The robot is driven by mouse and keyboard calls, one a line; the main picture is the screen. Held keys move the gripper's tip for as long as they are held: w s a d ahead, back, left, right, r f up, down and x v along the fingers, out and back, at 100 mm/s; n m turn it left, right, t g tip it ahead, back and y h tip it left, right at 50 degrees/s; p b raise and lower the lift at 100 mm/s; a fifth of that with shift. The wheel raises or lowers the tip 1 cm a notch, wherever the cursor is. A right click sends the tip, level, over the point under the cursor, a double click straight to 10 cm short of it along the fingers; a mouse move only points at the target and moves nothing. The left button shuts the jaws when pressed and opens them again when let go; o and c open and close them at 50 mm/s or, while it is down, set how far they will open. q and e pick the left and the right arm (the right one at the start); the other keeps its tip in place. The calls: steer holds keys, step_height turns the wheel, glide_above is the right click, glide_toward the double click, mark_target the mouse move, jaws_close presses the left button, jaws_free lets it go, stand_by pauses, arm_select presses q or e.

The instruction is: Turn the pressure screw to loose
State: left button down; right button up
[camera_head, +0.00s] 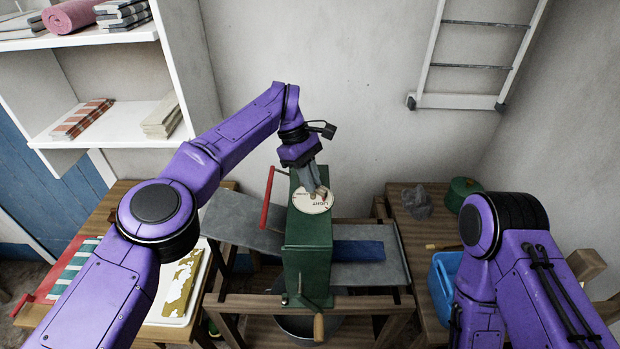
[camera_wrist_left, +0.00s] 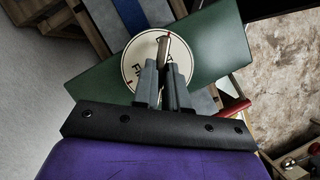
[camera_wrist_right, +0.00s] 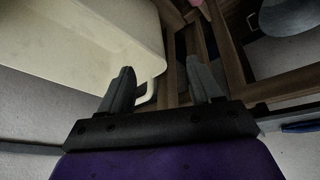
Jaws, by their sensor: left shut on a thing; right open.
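The pressure screw shows as a round cream dial (camera_head: 311,204) on top of the green mangle housing (camera_head: 307,262). "LIGHT" is legible on it in the head view. The left wrist view shows the dial (camera_wrist_left: 136,62) with part of another word, "FI...", and red marks at its rim. A narrow wooden grip piece (camera_wrist_left: 162,44) stands at the dial's middle. My left gripper (camera_head: 319,189) is above the dial, its fingers (camera_wrist_left: 160,72) shut on this grip and hiding part of it. My right gripper (camera_wrist_right: 158,74) is open and empty, beside a pale basin (camera_wrist_right: 70,45).
A red lever (camera_head: 268,197) rises left of the housing, and a wooden-handled crank (camera_head: 318,326) is at its front. A blue cloth (camera_head: 358,251) lies on the grey board at right. A blue tub (camera_head: 443,283) stands by my right arm. Shelves (camera_head: 120,124) are at upper left.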

arm_select(q)
steer(key=shift+s+d+f, duration=0.1)
steer(key=shift+f, duration=0.1)
steer(key=c, duration=1.2)
jaws_free()
steer(key=shift+o, duration=0.2)
steer(key=shift+r, duration=0.1)
